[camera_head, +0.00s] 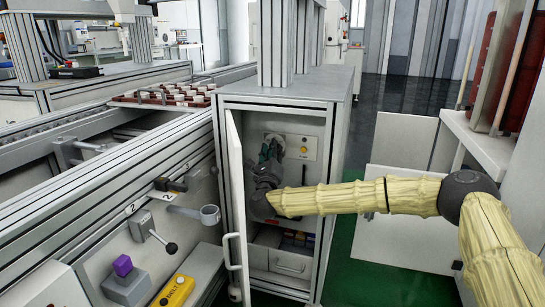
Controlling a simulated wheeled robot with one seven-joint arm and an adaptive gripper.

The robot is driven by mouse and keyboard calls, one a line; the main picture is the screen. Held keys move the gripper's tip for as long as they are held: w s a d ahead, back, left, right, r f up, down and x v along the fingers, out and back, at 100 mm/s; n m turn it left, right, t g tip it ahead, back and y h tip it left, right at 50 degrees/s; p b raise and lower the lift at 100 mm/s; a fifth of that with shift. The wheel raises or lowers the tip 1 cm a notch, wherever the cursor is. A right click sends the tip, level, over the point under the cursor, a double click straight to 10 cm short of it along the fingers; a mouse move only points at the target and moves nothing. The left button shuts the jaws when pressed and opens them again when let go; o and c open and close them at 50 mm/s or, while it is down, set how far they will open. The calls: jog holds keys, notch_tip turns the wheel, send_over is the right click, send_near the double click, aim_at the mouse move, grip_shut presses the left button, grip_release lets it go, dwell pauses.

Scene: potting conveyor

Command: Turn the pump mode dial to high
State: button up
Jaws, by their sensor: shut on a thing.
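The cabinet (335,118) stands open at the centre, with its white door (236,195) swung out to the left. A pale control panel (312,146) is on the inside at the top. My gripper (273,148) reaches into the cabinet from the right and its fingers are at the left part of this panel. It is shut on the pump mode dial there. The dial is mostly hidden behind the fingers, so I cannot tell its setting. A small yellow button or light (304,149) shows on the panel, right of my fingers.
A drawer (290,266) and dark and coloured items sit low in the cabinet. Green floor (345,270) is clear at right.

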jog(key=shift+f+m+h+b, duration=0.15)
jog(key=shift+m+h+b, duration=0.55)
jog(key=shift+m, duration=0.8)
jog(key=shift+h, duration=0.3)
jog(key=o, duration=1)
notch_tip(320, 180, up, 10)
jog(key=shift+r, duration=0.1)
jog(key=shift+a+p, duration=0.1)
jog(key=shift+p, duration=0.2)
